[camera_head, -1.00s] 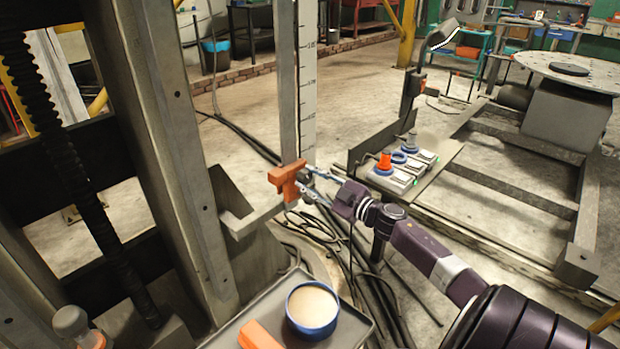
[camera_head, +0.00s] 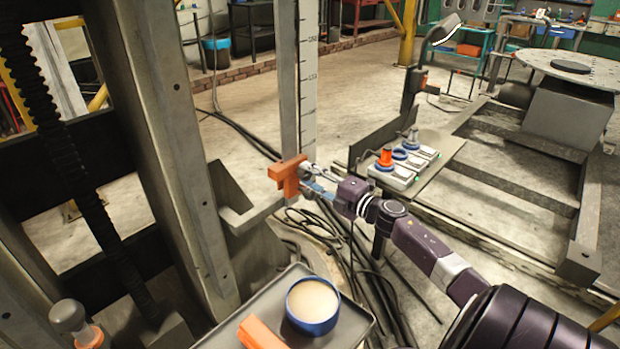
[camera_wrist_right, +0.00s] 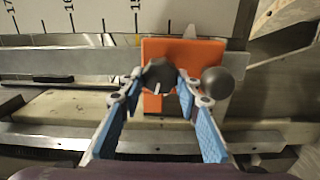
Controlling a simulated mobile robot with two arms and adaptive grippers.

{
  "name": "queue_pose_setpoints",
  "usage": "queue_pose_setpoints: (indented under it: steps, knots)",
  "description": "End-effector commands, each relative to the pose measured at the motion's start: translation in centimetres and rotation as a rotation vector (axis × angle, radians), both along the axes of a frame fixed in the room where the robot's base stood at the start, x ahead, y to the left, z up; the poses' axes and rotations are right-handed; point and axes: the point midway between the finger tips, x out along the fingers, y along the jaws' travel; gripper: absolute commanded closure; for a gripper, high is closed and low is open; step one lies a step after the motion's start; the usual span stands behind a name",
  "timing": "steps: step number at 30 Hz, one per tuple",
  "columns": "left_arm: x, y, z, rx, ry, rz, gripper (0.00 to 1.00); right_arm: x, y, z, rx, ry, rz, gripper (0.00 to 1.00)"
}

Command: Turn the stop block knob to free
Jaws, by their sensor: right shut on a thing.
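The orange stop block (camera_head: 285,177) sits on the upright bar beside the scale. It also shows in the right wrist view (camera_wrist_right: 210,52). Its black knob (camera_wrist_right: 158,74) carries a small white mark at its lower edge in that view. My right gripper (camera_wrist_right: 160,79) has its fingertips on both sides of the knob, shut on it. In the head view the right gripper (camera_head: 305,174) meets the block from the right, and the knob is hard to make out there. A grey ball (camera_wrist_right: 217,82) is right of the fingers in the wrist view. My left gripper is out of view.
The ruled scale (camera_head: 308,75) stands right behind the block. A grey bracket (camera_head: 245,210) juts out below it. A tray (camera_head: 350,318) with a blue-rimmed round tin (camera_head: 312,306) is below. Control boxes (camera_head: 400,172) stand right of the gripper.

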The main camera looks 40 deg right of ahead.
Motion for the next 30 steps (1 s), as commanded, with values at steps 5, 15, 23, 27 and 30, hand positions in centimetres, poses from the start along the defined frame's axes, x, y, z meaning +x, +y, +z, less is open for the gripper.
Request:
queue_pose_setpoints:
  steps: [5,15,23,27,30]
  knots:
    - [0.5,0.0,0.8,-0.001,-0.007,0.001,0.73,0.0,0.1,-0.2,-0.083,-0.005,0.002,0.94]
    - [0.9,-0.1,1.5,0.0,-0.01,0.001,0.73,0.0,0.1,-0.2,-0.146,-0.01,0.003,0.94]
    - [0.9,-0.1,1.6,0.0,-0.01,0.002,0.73,0.0,0.1,-0.2,-0.147,-0.01,0.003,0.94]
    - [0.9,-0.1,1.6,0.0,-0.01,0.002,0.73,0.0,0.1,-0.3,-0.146,-0.009,0.003,0.65]
    - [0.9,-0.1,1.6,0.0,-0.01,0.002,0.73,0.0,0.1,-0.2,-0.146,-0.009,0.002,0.54]
